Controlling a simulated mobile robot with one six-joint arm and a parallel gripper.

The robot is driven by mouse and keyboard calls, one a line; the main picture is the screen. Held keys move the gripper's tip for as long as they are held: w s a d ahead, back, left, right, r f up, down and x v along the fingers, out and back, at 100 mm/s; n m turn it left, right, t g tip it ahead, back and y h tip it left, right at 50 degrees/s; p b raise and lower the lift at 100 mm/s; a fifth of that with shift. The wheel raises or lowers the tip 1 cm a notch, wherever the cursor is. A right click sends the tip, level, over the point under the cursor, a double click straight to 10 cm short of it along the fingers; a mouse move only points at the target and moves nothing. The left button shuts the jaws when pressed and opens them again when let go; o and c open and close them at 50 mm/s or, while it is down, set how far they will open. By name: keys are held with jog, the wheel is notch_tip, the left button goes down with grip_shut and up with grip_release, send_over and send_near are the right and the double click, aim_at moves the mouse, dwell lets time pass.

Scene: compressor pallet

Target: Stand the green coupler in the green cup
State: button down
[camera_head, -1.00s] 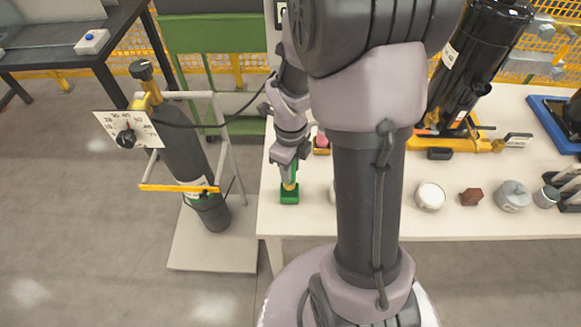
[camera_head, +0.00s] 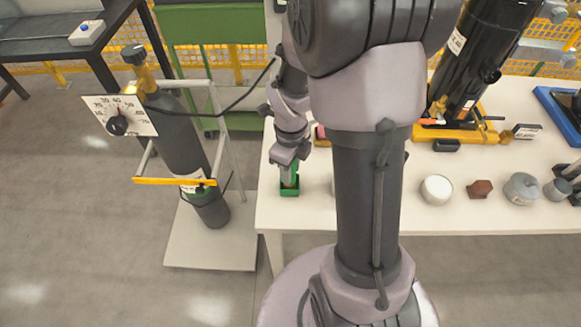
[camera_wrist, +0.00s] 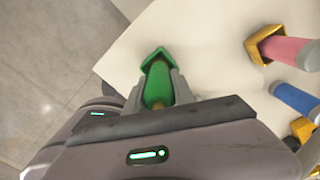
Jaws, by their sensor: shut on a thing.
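The green coupler (camera_wrist: 158,82) is between the fingers of my gripper (camera_wrist: 160,98) in the wrist view, and the gripper is shut on it. In the head view the coupler (camera_head: 294,168) hangs roughly upright under my gripper (camera_head: 291,160). The green cup (camera_head: 289,192) stands near the table's left front corner. It also shows beyond the fingertips in the wrist view (camera_wrist: 154,54). The coupler's lower end lies within the cup's outline and seems to be inside it. Whether it touches the bottom is hidden.
A pink coupler (camera_wrist: 288,49) in a yellow cup (camera_wrist: 256,45) and a blue piece (camera_wrist: 296,98) are close by on the right. The white table (camera_head: 405,219) ends just left of the green cup. A gas cylinder (camera_head: 178,140) on a cart stands left of the table.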

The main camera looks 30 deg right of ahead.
jog(key=shift+f, duration=0.45)
jog(key=c, duration=1)
grip_release()
jog(key=shift+o, duration=0.2)
notch_tip(320, 180, up, 17)
jog(key=p, duration=0.8)
jog(key=shift+r, duration=0.2)
jog(key=s+a+r+n+t+y, duration=0.1)
jog(key=s+a+r+n+t, duration=0.2)
jog(key=n, duration=1)
jog(key=s+a+r+n+t+y, duration=0.1)
jog(key=s+a+r+n+t, duration=0.1)
jog(key=s+a+r+n, duration=0.6)
jog(key=a+r+n, duration=0.2)
jog(key=a+n, duration=0.1)
jog(key=n, duration=0.2)
jog(key=shift+a+t, duration=0.3)
jog(key=shift+t, duration=0.1)
